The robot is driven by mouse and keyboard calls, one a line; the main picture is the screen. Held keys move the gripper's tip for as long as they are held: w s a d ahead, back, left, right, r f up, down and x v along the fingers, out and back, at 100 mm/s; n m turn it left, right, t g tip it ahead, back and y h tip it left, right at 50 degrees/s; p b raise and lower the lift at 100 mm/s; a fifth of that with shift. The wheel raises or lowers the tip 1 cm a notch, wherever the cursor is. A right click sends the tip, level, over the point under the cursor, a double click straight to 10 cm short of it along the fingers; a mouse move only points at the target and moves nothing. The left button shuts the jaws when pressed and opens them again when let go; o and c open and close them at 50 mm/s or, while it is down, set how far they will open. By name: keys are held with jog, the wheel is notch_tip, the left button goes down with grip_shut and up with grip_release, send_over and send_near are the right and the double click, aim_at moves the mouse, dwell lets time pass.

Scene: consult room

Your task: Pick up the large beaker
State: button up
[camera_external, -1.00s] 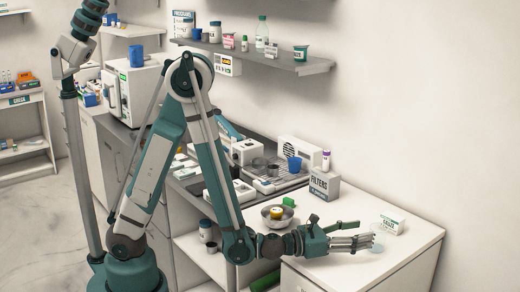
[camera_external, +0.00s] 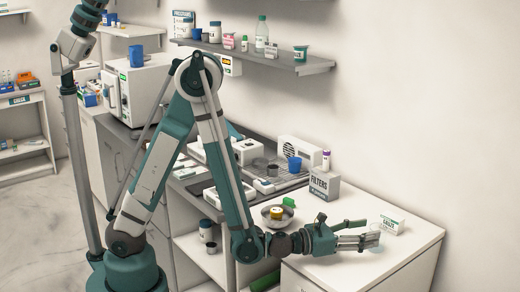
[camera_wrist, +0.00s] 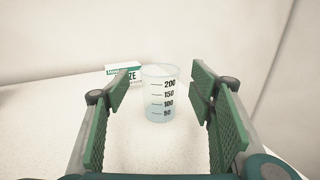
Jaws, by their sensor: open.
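The large beaker (camera_wrist: 160,95) is clear, with black marks up to 200, and stands upright on the white counter in the wrist view. It lies between the lines of the two green finger pads, at their far ends. My gripper (camera_wrist: 160,98) is open and empty, with a finger on each side. In the external view my gripper (camera_external: 362,234) is low over the counter, and the faint beaker (camera_external: 374,243) shows at its fingertips, partly hidden by them. I cannot tell whether a finger touches it.
A white and green gauze box (camera_external: 390,222) stands just behind the beaker. A steel bowl (camera_external: 270,217) and a grey FILTERS box (camera_external: 324,184) are left of it and further back. The white counter (camera_external: 415,240) is free to the right, up to its edge.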

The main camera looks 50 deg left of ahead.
aim_at(386, 228)
jog(key=shift+w, duration=0.15)
jog(key=shift+p+x, duration=0.5)
jog(key=shift+x, duration=2)
jog(key=shift+c, duration=0.3)
jog(key=c, duration=0.9)
